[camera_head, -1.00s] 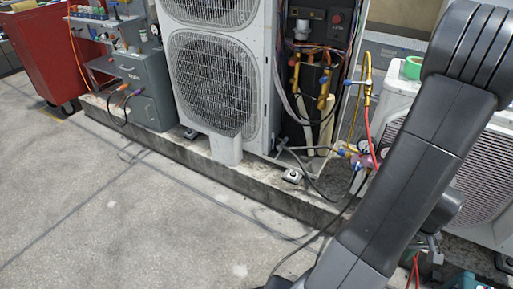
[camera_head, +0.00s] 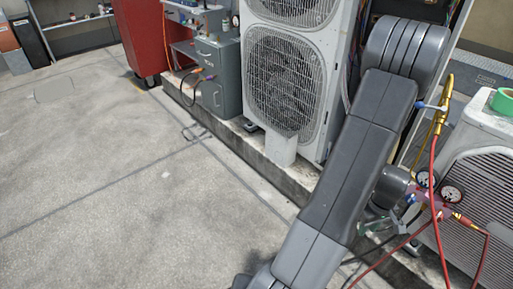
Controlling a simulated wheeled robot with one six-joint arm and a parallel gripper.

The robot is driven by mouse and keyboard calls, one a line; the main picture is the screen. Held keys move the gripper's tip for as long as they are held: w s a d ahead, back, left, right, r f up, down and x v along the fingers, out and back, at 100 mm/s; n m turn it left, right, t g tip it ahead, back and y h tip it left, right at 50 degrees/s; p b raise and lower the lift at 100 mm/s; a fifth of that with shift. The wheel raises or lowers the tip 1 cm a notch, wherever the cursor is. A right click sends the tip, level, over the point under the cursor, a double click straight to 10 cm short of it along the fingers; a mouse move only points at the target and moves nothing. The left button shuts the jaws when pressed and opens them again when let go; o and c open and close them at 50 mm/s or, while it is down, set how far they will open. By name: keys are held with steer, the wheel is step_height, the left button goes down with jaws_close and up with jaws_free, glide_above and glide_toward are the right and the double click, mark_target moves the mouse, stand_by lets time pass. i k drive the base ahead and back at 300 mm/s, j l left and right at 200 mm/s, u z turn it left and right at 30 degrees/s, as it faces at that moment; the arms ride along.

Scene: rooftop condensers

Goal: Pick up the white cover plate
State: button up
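A small white plate (camera_head: 281,149) stands upright against the lower front of the tall condenser unit (camera_head: 288,75), at the concrete curb. I take it for the white cover plate, though its details are too small to be sure. My arm crosses the picture to the right of it. The end of my arm, where my gripper is, shows only in part behind the arm, near the red hoses. It is apart from the white plate, and its fingers cannot be made out.
A red cabinet (camera_head: 145,38) and a grey metal box (camera_head: 215,90) stand left of the condenser. Gauges (camera_head: 452,192) with red hoses hang by a second unit (camera_head: 485,140) at right, with green tape (camera_head: 503,101) on top. The concrete floor (camera_head: 110,180) at left is clear.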

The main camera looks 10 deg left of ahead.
mark_target(281, 151)
steer(key=i+j+u, duration=0.1)
steer(key=i+u, duration=0.55)
steer(key=i, duration=0.2)
steer(key=i+l+u, duration=0.15)
steer(key=i+u, duration=0.2)
steer(key=i+l, duration=0.1)
steer(key=i, duration=0.25)
